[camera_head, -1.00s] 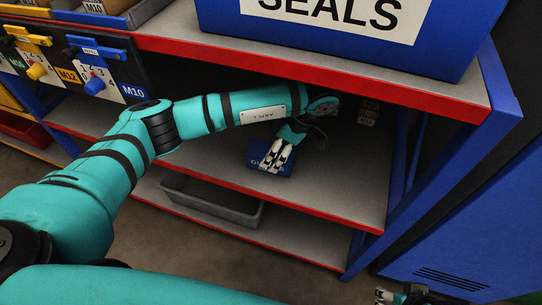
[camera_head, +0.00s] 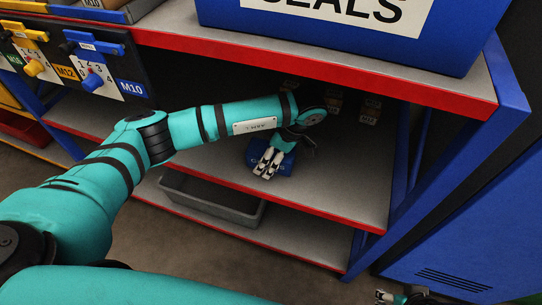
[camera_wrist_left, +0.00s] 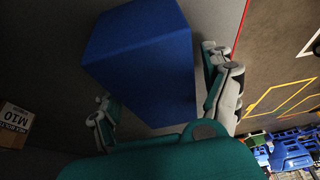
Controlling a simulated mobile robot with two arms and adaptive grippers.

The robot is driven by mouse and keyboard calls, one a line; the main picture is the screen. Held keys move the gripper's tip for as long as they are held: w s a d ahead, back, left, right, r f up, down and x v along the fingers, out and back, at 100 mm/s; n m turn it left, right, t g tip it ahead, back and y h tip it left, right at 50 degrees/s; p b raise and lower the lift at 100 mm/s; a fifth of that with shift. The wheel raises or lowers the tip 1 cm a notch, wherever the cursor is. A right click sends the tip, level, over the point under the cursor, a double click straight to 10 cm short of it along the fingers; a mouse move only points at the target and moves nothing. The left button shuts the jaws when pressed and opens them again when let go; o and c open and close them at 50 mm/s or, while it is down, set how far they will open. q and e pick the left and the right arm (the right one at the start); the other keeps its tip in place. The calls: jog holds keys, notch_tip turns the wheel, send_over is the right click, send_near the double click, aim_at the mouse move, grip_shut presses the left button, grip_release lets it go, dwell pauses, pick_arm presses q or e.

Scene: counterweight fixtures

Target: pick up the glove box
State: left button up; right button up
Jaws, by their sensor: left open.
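The glove box is a blue box (camera_head: 286,168) on the middle grey shelf, partly hidden behind my left gripper (camera_head: 268,164) in the head view. In the left wrist view the blue box (camera_wrist_left: 140,58) fills the upper middle. My left gripper (camera_wrist_left: 168,100) is open there, with one finger near the box's lower left side and the other near its right side. I cannot tell whether either finger touches it. Part of my right gripper (camera_head: 390,298) shows at the bottom edge of the head view; its jaws are not clear.
The red-edged upper shelf (camera_head: 330,74) overhangs the box and carries a large blue SEALS bin (camera_head: 350,30). Small cartons (camera_head: 370,108) stand at the back of the middle shelf. A grey tray (camera_head: 212,198) sits on the shelf below. A blue post (camera_head: 440,165) stands at right.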

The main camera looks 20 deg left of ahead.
pick_arm(q)
jog(key=c, duration=1.4)
jog(key=shift+c, duration=0.2)
